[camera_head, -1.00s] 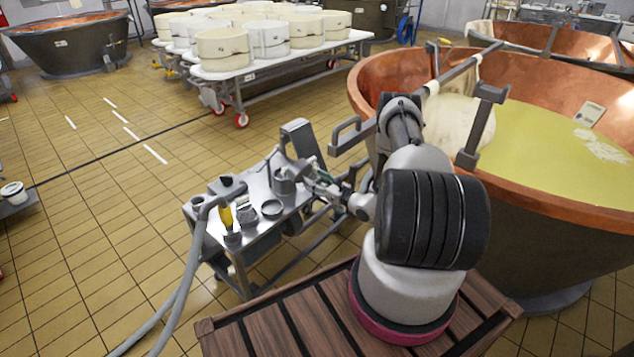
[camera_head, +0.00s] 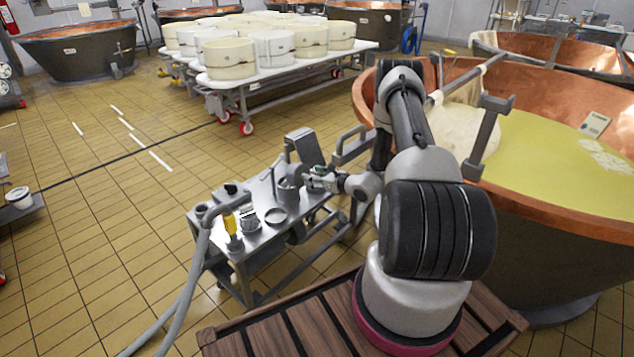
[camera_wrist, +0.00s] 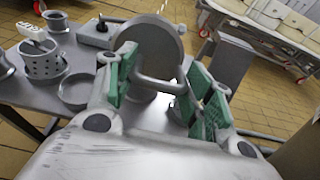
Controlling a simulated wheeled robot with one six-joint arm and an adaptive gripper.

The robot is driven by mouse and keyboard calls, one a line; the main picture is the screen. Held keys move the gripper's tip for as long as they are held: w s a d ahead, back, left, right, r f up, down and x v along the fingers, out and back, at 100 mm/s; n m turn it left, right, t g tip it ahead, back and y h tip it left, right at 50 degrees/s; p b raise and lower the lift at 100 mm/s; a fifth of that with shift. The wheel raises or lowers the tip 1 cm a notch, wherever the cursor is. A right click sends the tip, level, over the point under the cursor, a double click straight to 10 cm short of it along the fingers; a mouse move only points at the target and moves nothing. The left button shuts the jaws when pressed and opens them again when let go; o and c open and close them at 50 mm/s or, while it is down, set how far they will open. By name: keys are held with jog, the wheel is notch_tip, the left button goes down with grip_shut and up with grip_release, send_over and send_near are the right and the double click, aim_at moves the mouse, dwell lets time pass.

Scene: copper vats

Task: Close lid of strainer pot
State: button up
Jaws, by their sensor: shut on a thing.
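The strainer pot (camera_head: 289,192) is a grey metal pot on the small steel cart (camera_head: 248,239). In the wrist view its round grey lid (camera_wrist: 150,48) stands tilted up beyond my fingers. A curved grey handle (camera_wrist: 158,84) runs between the green finger pads. My gripper (camera_wrist: 160,76) is shut on this handle; it also shows at the pot's right side in the head view (camera_head: 312,181). The pot's body is mostly hidden behind the handle and fingers in the wrist view.
A perforated cup (camera_wrist: 42,62) and a shallow round dish (camera_wrist: 76,90) stand left of the pot. A yellow-handled tool (camera_head: 229,222) and a hose (camera_head: 190,277) are at the cart's left end. A large copper vat (camera_head: 545,218) stands close on the right.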

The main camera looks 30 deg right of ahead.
jog(key=shift+w+d+r, duration=0.2)
jog(key=shift+d, duration=0.1)
jog(key=o, duration=1.3)
jog(key=shift+f, duration=0.1)
jog(key=shift+c, duration=0.2)
jog(key=shift+s, duration=0.1)
jog(key=v, duration=1.2)
